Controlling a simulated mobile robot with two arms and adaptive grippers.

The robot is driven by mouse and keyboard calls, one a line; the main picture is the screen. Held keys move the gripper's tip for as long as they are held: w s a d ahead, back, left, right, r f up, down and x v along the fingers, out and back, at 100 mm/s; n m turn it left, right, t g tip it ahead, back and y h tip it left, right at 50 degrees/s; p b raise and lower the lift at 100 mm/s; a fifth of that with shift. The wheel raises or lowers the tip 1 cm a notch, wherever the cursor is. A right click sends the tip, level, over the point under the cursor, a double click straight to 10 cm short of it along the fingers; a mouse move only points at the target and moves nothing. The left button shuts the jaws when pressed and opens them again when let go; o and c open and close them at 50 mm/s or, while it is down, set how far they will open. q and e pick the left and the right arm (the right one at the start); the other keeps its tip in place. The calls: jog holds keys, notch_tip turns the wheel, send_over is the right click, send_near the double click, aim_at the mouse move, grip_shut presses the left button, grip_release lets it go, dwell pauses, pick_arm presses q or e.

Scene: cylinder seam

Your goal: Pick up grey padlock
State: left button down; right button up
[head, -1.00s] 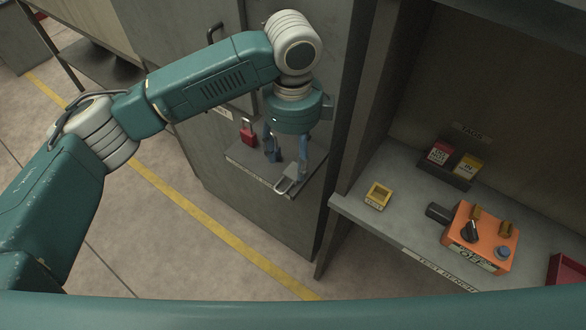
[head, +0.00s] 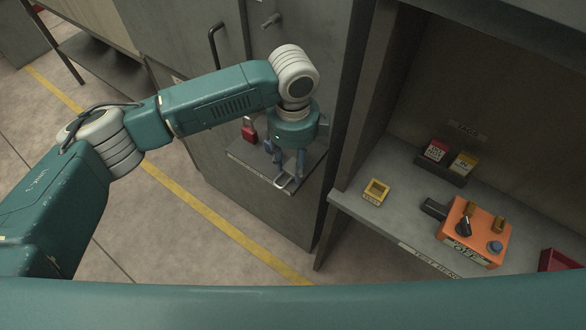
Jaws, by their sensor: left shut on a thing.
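The grey padlock (head: 284,182) is at the front right of the small shelf on the cabinet, its shackle pointing toward the front. My left gripper (head: 287,168) comes down from above and is shut on the grey padlock. The fingers partly hide the padlock's body, and I cannot tell whether it is clear of the shelf. My right gripper is out of view.
To the right, the test bench (head: 400,215) carries a yellow block (head: 376,192), an orange control box (head: 474,232) and a tag holder (head: 440,170). A cabinet side panel stands between shelf and bench.

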aim_at(290, 170)
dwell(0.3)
pick_arm(q)
jog(key=shift+s+r+b, duration=0.1)
jog(key=shift+r+b, duration=0.15)
jog(key=shift+b, duration=0.45)
notch_tip(290, 170, up, 6)
jog(key=shift+f+b, duration=0.15)
jog(key=shift+b, duration=1)
jog(key=shift+s+a+r, duration=0.25)
jog(key=shift+s+a, duration=0.1)
jog(key=shift+s, duration=0.1)
jog(key=s+a+b, duration=0.4)
jog(key=s+a, duration=0.7)
jog(key=s, duration=0.4)
jog(key=shift+r+b, duration=0.15)
jog(key=shift+b, duration=0.25)
